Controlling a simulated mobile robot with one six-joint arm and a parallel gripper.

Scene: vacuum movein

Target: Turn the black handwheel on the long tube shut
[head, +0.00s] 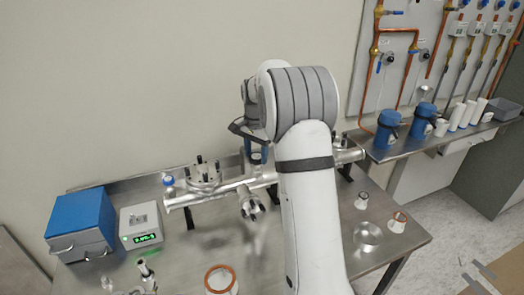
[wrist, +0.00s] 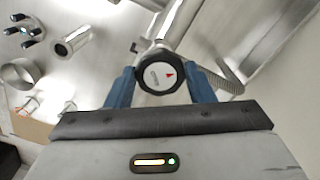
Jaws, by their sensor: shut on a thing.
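The long tube (head: 225,188) is a shiny metal pipe lying across the bench at the back, with flanged fittings on it. In the head view, my arm covers much of the tube's right part, and I cannot make out the handwheel clearly there.
A blue box (head: 80,222) and a grey controller with a green display (head: 146,238) stand at the bench's left. Small ringed parts (head: 398,222) and a metal ring (head: 368,234) lie at the right. A shelf (head: 440,132) with blue canisters is behind.

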